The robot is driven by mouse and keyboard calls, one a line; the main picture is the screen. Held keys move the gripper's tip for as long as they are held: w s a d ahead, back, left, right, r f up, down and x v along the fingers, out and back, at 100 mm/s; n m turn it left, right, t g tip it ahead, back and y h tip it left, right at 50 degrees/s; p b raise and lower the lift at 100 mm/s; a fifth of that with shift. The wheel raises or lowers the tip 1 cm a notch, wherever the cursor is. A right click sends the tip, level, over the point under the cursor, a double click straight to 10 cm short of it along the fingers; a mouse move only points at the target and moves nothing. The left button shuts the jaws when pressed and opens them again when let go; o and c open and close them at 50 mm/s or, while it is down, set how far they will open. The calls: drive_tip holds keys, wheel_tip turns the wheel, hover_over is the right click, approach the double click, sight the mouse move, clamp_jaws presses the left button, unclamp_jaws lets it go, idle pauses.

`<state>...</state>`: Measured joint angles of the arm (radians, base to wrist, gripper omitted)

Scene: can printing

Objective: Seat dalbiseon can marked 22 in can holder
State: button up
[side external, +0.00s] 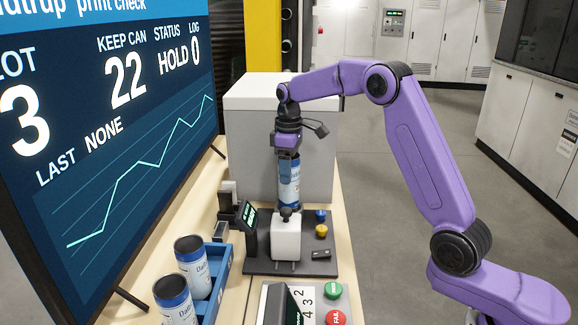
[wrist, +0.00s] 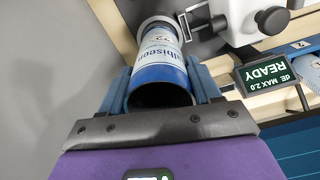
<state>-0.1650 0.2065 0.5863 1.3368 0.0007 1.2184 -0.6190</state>
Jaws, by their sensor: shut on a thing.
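My gripper (side external: 288,160) is shut on a white and blue can (side external: 289,187), held upright behind the white block of the bench device. In the wrist view, the can (wrist: 163,55) sits between both fingers of my gripper (wrist: 161,88). Its label shows "albiseon" and a mark that looks like 22. Its far end is close to the dark device base (side external: 310,262), beside a small metal bracket (wrist: 186,27). The can holder is not clearly visible; I cannot tell whether the can touches it.
Two similar cans (side external: 188,262) (side external: 175,300) stand at a blue crate (side external: 224,275). A small display (wrist: 274,72) reads "dE MAX 2.0 READY". A panel with green (side external: 333,289) and red FAIL (side external: 335,317) buttons is in front. The large screen (side external: 110,150) shows KEEP CAN 22, HOLD.

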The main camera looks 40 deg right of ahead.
drive_tip(key=shift+f, duration=2.05)
drive_tip(key=o, duration=1.3)
wheel_tip(320, 180, up, 17)
drive_tip(key=shift+r, duration=0.2)
